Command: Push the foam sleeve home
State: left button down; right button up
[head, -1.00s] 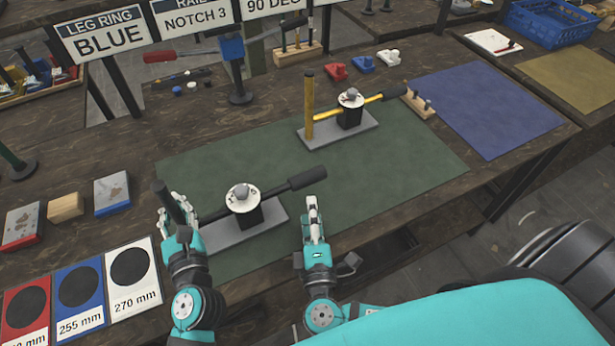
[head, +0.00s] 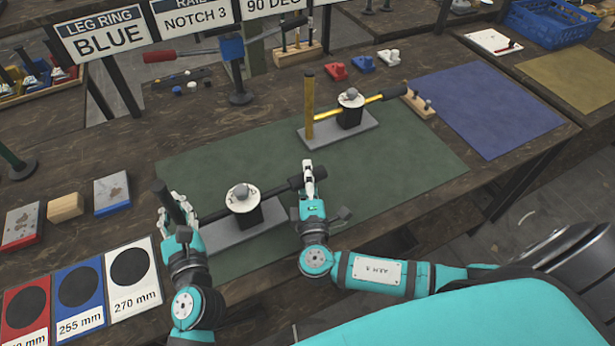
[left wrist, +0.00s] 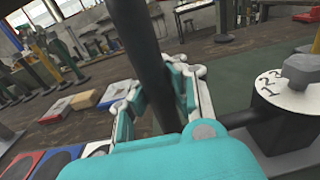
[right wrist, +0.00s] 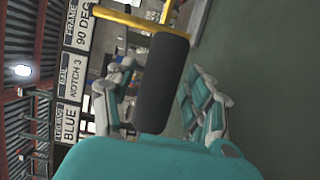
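The near press has a grey base (head: 230,236), a white numbered dial (head: 242,198) and an upright black post (head: 166,200) at its left end. The dial also shows in the left wrist view (left wrist: 290,90). A dark lever runs right from the dial and ends in a black foam sleeve (head: 294,182). My left gripper (left wrist: 160,95) is closed around the black post.
A second press with a yellow post (head: 309,108) and yellow lever stands behind on the green mat (head: 400,160). Size cards (head: 133,300) lie front left. The blue mat (head: 487,105) is clear.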

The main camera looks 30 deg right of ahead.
aim_at(279, 191)
grip_shut()
jog(key=shift+a, duration=0.1)
jog(key=a, duration=0.7)
jog(key=shift+s+a, duration=0.15)
jog(key=shift+a, duration=0.05)
jog(key=shift+c, duration=0.6)
grip_release()
jog(key=o, duration=0.3)
jog(key=shift+d, duration=0.1)
jog(key=shift+s, duration=0.1)
jog(key=v, duration=1.2)
